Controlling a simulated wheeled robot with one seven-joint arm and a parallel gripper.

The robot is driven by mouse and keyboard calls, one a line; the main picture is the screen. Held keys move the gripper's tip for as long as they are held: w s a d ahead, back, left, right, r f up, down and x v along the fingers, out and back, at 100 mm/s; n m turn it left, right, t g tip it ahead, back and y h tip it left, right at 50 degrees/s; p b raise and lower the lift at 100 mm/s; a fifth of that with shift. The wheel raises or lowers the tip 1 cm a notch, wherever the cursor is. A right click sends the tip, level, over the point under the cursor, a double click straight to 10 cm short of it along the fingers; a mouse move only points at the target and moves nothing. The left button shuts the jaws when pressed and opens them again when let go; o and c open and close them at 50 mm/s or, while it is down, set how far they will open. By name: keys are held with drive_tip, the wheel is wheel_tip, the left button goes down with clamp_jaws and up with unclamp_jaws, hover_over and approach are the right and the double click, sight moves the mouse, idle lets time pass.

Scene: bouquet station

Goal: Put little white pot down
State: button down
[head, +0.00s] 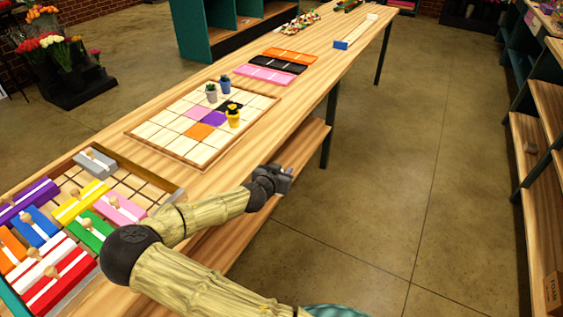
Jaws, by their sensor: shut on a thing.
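My gripper (285,178) is at the near long edge of the wooden table, right of the tiled board (172,124). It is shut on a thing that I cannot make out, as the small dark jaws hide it. On the board stand a small pale grey-white pot (211,97) with a dark top, a blue pot (225,88) beside it, and a yellow pot (234,121) nearer to me. All three are upright and apart from my gripper.
A tray (172,190) of coloured blocks with wooden knobs fills the table's near left end. Pink (265,76), black (278,66) and orange (289,56) strips lie beyond the board. A lower shelf (300,150) runs under the table.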

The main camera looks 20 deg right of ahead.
drive_tip(key=f+n+y, duration=0.1)
drive_tip(key=f+n+t+y, duration=0.1)
drive_tip(key=shift+s+d+f+n+t+y, duration=0.1)
drive_tip(key=shift+s+f+n+t+y, duration=0.2)
drive_tip(key=shift+s+f+y, duration=0.1)
drive_tip(key=shift+s+a+f+n+t+y, duration=0.15)
drive_tip(key=shift+s+n+t+y, duration=0.1)
drive_tip(key=shift+n+y, duration=0.2)
drive_tip(key=shift+s+a+n+t+y, duration=0.15)
drive_tip(key=shift+n+t+y, duration=0.1)
drive_tip(key=shift+n+y, duration=0.15)
drive_tip(key=shift+s+a+r+n+t+y, duration=0.15)
drive_tip(key=shift+s+a+r+n+y, duration=0.15)
drive_tip(key=shift+a+r+n+y, duration=0.75)
drive_tip(key=shift+s+a+r+n+t+y, duration=0.15)
drive_tip(key=shift+s+a+r+n+y, duration=0.1)
drive_tip(key=shift+a+r+n+y, duration=0.7)
drive_tip(key=shift+s+d+f, duration=0.1)
drive_tip(key=shift+d, duration=0.25)
